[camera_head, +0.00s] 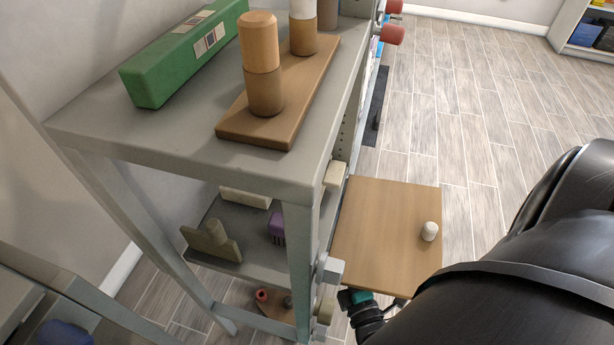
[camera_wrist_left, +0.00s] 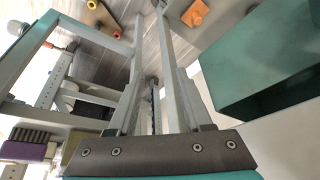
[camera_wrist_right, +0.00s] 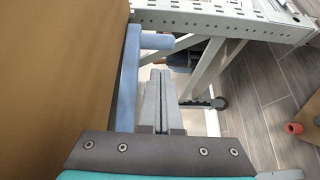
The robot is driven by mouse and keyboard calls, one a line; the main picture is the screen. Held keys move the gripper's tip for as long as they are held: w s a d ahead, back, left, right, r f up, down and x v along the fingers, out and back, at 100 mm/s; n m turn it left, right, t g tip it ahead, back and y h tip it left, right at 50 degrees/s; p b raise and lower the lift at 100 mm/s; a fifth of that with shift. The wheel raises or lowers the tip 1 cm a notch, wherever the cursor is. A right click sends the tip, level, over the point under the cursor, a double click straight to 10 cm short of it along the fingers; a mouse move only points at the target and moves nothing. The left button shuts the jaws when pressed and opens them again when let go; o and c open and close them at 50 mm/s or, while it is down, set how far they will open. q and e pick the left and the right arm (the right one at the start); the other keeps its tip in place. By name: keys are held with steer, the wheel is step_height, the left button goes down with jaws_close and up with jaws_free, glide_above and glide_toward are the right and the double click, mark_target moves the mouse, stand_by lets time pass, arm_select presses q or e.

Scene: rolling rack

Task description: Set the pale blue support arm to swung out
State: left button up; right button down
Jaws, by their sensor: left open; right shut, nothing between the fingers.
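The pale blue support arm (camera_wrist_right: 128,80) shows in the right wrist view as a bar beside the brown board (camera_wrist_right: 55,80), with a short blue rod (camera_wrist_right: 155,41) pointing right near its far end. Whether it is folded or swung out I cannot tell. My right gripper (camera_wrist_right: 159,72) is shut and empty, just right of the bar; contact is unclear. In the head view only a teal part of it shows beside the board (camera_head: 387,225); its fingers and the support arm are hidden. My left gripper (camera_wrist_left: 150,25) is open and empty in the left wrist view, and out of the head view.
The grey rack (camera_head: 190,165) carries a green box (camera_head: 185,55) and a wooden base with pegs (camera_head: 265,85) on top. A white knob (camera_head: 430,231) stands on the board. Pale blocks (camera_head: 330,269) stick out from the rack's front. Tiled floor (camera_head: 470,110) beyond the board is clear.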

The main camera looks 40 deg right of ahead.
arm_select(q)
steer(key=shift+w+a+f, duration=0.1)
steer(key=shift+a, duration=0.1)
arm_select(e)
steer(key=shift+a+r, duration=0.1)
steer(key=shift+r, duration=0.15)
arm_select(q)
steer(key=shift+w+d+m+t+h+b, duration=0.15)
steer(key=shift+w+d+t+h+b, duration=0.45)
steer(key=shift+w+d+t, duration=0.45)
steer(key=shift+w+d+m+t+h+b, duration=0.15)
steer(key=shift+w+d+t+h+b, duration=0.25)
steer(key=shift+w+d+t+b, duration=0.65)
arm_select(e)
steer(key=x, duration=1)
arm_select(q)
steer(key=shift+s+p, duration=0.15)
steer(key=shift+p, duration=0.15)
